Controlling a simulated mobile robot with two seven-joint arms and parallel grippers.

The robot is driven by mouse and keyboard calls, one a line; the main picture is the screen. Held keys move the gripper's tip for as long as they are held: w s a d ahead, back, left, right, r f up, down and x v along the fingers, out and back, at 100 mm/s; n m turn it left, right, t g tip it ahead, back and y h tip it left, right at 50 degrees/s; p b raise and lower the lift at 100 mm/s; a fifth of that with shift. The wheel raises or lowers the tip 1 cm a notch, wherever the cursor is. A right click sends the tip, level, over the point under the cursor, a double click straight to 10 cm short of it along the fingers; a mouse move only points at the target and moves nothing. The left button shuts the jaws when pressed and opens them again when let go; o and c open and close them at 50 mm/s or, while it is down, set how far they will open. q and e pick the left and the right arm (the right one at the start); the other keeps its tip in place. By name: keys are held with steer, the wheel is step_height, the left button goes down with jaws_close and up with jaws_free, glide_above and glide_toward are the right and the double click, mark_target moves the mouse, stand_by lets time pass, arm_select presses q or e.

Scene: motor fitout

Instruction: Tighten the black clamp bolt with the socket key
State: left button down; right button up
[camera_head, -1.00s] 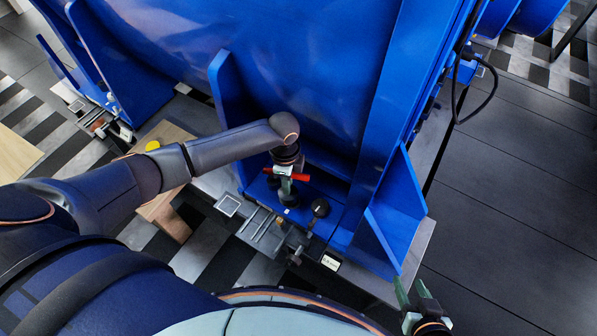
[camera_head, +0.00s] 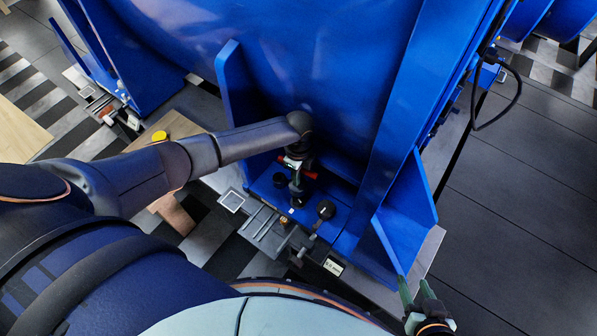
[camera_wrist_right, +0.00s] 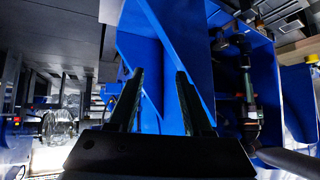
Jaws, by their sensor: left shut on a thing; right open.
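My left gripper (camera_head: 297,166) reaches down beside the blue motor housing and is shut on the red-handled socket key (camera_head: 283,160). The red bar shows on both sides of the fingers. The key's lower end is hidden behind the gripper, so I cannot tell whether it sits on a bolt. Black round heads show close by on the blue foot, one (camera_head: 280,180) just left of the gripper and one (camera_head: 326,209) lower right; I cannot tell which is the clamp bolt. My right gripper (camera_head: 414,286) is open and empty near the plate's right corner; its spread fingers show in the right wrist view (camera_wrist_right: 160,80).
The blue motor housing (camera_head: 330,80) fills the back, with upright blue ribs (camera_head: 238,95) beside the left arm. A grey metal clamp block (camera_head: 262,228) and a small white label (camera_head: 333,267) are at the front edge. Dark floor on the right (camera_head: 530,190) is clear.

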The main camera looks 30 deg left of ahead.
arm_select(q)
steer(key=n, duration=0.1)
steer(key=n+p, duration=0.1)
steer(key=n, duration=0.1)
steer(key=n+p, duration=0.1)
steer(key=shift+r+n, duration=0.3)
steer(key=shift+n, duration=0.1)
steer(key=n+p, duration=0.1)
steer(key=n, duration=0.2)
steer(key=shift+p, duration=0.35)
steer(key=shift+n+p, duration=0.3)
steer(key=shift+n, duration=0.6)
steer(key=n+p, duration=0.1)
steer(key=n, duration=0.2)
steer(key=shift+f, duration=0.1)
step_height(320, 180, down, 3)
steer(key=b, duration=0.2)
steer(key=shift+b, duration=0.3)
steer(key=shift+w+f+b, duration=0.1)
steer(key=shift+f+b, duration=0.6)
steer(key=shift+b, duration=0.1)
steer(key=shift+f, duration=0.3)
steer(key=shift+f+b, duration=0.45)
steer(key=shift+b, duration=0.2)
arm_select(e)
steer(key=shift+w+a+r, duration=0.2)
steer(key=shift+w+r, duration=0.2)
